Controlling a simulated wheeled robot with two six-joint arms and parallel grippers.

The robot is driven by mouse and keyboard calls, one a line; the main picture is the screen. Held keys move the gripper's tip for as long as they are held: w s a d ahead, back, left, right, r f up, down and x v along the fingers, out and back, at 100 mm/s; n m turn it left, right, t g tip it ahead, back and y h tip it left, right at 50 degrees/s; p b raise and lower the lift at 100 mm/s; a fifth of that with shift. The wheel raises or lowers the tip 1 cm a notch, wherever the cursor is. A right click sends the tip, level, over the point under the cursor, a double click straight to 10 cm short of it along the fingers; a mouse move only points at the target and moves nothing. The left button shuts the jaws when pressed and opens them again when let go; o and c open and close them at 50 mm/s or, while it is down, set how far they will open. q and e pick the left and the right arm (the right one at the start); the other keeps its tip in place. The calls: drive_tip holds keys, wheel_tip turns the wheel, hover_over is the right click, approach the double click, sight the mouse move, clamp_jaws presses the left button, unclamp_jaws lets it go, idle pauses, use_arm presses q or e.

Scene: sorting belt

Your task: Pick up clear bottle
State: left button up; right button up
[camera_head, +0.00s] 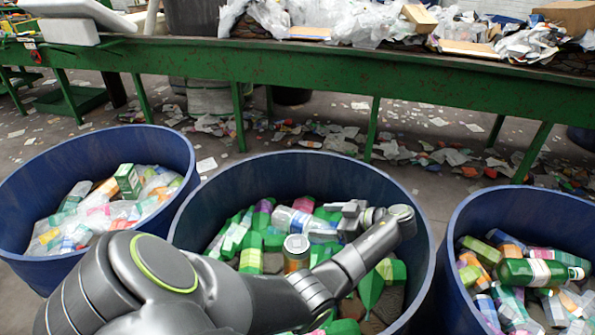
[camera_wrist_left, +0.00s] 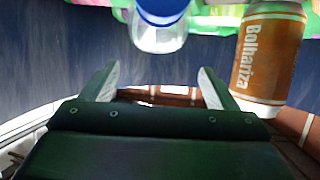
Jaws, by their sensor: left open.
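In the left wrist view a clear bottle (camera_wrist_left: 160,38) with a blue cap shows at the top middle, partly cut off by the frame edge. It lies just beyond and between the fingertips of my left gripper (camera_wrist_left: 157,72), which is open and empty. In the head view my left gripper (camera_head: 326,221) is low inside the middle blue bin, over the items. My right gripper is not in view.
An orange-and-white can (camera_wrist_left: 268,52) stands close beside the right finger; it also shows in the head view (camera_head: 296,254). The middle bin (camera_head: 290,163) has high walls. Blue bins stand to the left (camera_head: 95,140) and right (camera_head: 520,197). A green belt frame (camera_head: 300,68) runs behind.

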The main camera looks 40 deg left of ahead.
sight(304, 218)
use_arm(q)
drive_tip(key=shift+b+x, duration=0.6)
drive_tip(key=shift+x, duration=0.5)
drive_tip(key=shift+a+f+b, duration=0.3)
drive_tip(key=shift+a+b, duration=0.05)
drive_tip(key=shift+b, duration=0.1)
drive_tip(key=shift+b+x, duration=0.85)
drive_tip(key=shift+x, duration=0.15)
drive_tip(key=shift+p+x, duration=0.5)
drive_tip(key=shift+x, duration=0.65)
drive_tip(key=shift+w+r, duration=0.2)
drive_tip(key=shift+c, duration=0.3)
drive_tip(key=c, duration=1)
